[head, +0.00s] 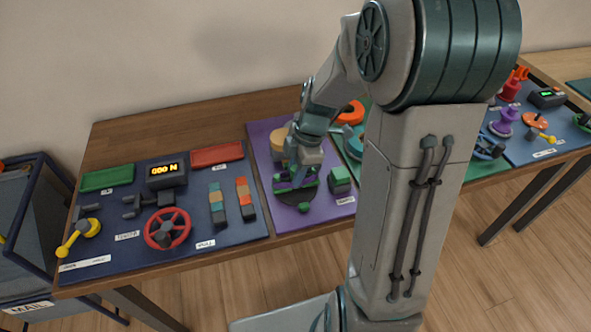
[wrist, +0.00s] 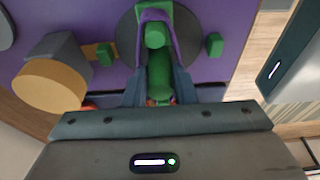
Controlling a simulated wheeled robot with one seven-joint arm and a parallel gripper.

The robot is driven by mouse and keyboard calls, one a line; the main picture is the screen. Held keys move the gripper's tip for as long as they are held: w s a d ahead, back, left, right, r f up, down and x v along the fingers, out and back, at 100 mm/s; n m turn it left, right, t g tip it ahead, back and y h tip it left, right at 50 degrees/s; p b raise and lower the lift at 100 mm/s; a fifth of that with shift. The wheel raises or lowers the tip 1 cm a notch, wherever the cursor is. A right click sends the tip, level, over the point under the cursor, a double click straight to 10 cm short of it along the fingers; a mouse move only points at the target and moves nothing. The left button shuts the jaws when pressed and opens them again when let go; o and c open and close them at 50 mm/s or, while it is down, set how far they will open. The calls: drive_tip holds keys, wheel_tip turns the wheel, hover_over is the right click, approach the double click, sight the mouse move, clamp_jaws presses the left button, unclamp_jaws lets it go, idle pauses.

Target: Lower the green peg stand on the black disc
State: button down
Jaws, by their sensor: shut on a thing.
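My gripper (head: 296,180) points down over the purple board. In the wrist view its fingers (wrist: 158,65) are shut on the green peg stand (wrist: 157,78), whose rounded end (wrist: 155,36) shows between the fingertips. The black disc (wrist: 127,32) lies behind the stand in that view; in the head view the disc (head: 290,203) shows under the gripper. I cannot tell whether the stand touches the disc. A purple strand seems to loop around the stand's end. Small green blocks sit left (wrist: 105,55) and right (wrist: 215,44) of the disc.
A tan-topped grey cylinder (wrist: 48,86) stands beside the disc; in the head view its tan top (head: 279,140) is behind the gripper. A green block (head: 340,179) sits to the right on the purple board (head: 325,210). A blue board (head: 120,235) with a red wheel (head: 167,229) lies left.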

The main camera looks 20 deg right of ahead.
drive_tip(key=shift+f, duration=0.2)
drive_tip(key=shift+f+b, duration=0.25)
drive_tip(key=shift+b, duration=0.25)
drive_tip(key=c, duration=1.1)
unclamp_jaws()
drive_tip(key=shift+r, duration=0.1)
drive_tip(key=shift+r, duration=0.1)
drive_tip(key=shift+a+r+p+v, duration=0.1)
drive_tip(key=shift+a+p+v, duration=0.2)
drive_tip(key=shift+p+v, duration=0.85)
drive_tip(key=shift+a+r+p+v, duration=0.1)
drive_tip(key=shift+a+p+v, duration=0.2)
drive_tip(key=shift+p+v, duration=0.75)
drive_tip(key=shift+a+r+p+v, duration=0.1)
drive_tip(key=shift+a+p+v, duration=0.4)
drive_tip(key=shift+v, duration=1.15)
drive_tip(key=shift+d+f, duration=0.15)
